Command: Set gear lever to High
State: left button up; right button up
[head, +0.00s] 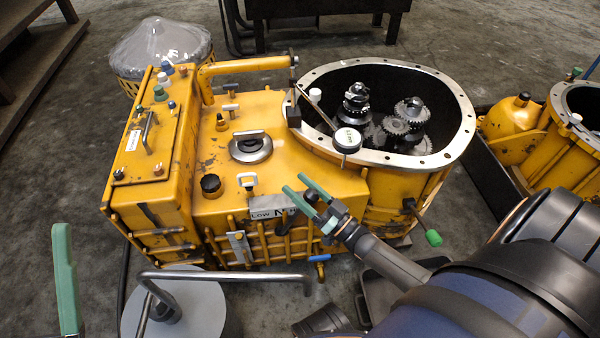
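The yellow gearbox housing (325,187) stands in the middle of the head view. A label plate (270,214) on its front edge reads "Low" and "N"; I cannot read the part to the right, by my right gripper. A dark knob (311,197), which looks like the gear lever's, is at the right end of the plate. My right gripper (293,184) has its two green fingers apart and pointing up left, beside this knob in the picture. I see nothing between them, and cannot tell if they touch the knob. One green finger of my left gripper (65,280) shows at the lower left, away from the housing.
A wide round opening (466,120) with gears inside lies at the housing's right, with a white round tag (347,140) at its rim. A green-tipped lever (433,238) sticks out at the lower right. A bent metal bar (225,275) crosses below the housing. Bare floor lies left.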

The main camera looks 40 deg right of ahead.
jog(key=shift+o, duration=0.2)
jog(key=shift+s+d+f, duration=0.15)
jog(key=shift+s, duration=0.3)
jog(key=p+v, duration=0.1)
jog(key=v, duration=1)
jog(key=shift+s, duration=0.25)
jog(key=shift+f, duration=0.1)
jog(key=shift+s+d, duration=0.1)
